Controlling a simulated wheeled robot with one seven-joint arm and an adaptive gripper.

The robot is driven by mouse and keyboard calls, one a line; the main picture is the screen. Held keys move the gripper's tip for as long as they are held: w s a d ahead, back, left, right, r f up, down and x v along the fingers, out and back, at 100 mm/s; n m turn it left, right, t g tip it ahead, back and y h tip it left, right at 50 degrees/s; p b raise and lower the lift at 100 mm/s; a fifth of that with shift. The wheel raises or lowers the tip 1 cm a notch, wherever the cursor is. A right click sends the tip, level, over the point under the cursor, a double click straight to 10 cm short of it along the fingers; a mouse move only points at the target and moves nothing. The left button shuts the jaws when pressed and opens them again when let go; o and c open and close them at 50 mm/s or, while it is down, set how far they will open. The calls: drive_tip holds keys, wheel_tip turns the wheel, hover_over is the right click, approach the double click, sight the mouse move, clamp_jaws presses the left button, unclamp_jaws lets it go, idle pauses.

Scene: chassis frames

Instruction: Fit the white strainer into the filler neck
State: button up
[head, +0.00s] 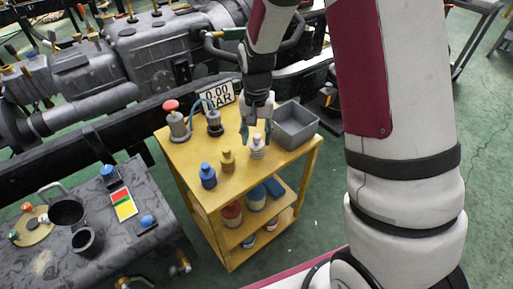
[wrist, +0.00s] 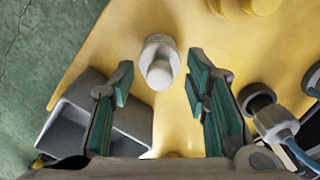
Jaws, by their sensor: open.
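The white strainer (head: 257,148) stands on the yellow cart top, below my gripper. My gripper (head: 257,134) is open and points down above it. In the wrist view the strainer (wrist: 161,62) shows end-on, a little beyond the tips and in the gap between the two green-padded fingers (wrist: 161,84). I see no clear contact. A dark, open, round neck (head: 87,241) stands on the grey tank-like body at lower left. It looks like the filler neck, but I cannot be sure.
A dark pot (head: 68,210) stands near the neck.

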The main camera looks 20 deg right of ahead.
sight(257, 137)
clamp_jaws()
drive_tip(key=shift+r, duration=0.1)
drive_tip(key=shift+r, duration=0.45)
drive_tip(key=r, duration=0.1)
drive_tip(key=r+p, duration=0.1)
drive_tip(key=r, duration=0.1)
drive_tip(key=shift+s, duration=0.2)
drive_tip(key=s+a+r+p, duration=0.1)
drive_tip(key=s+a, duration=0.2)
drive_tip(key=s, duration=1.2)
drive_tip(key=shift+s+a, duration=0.15)
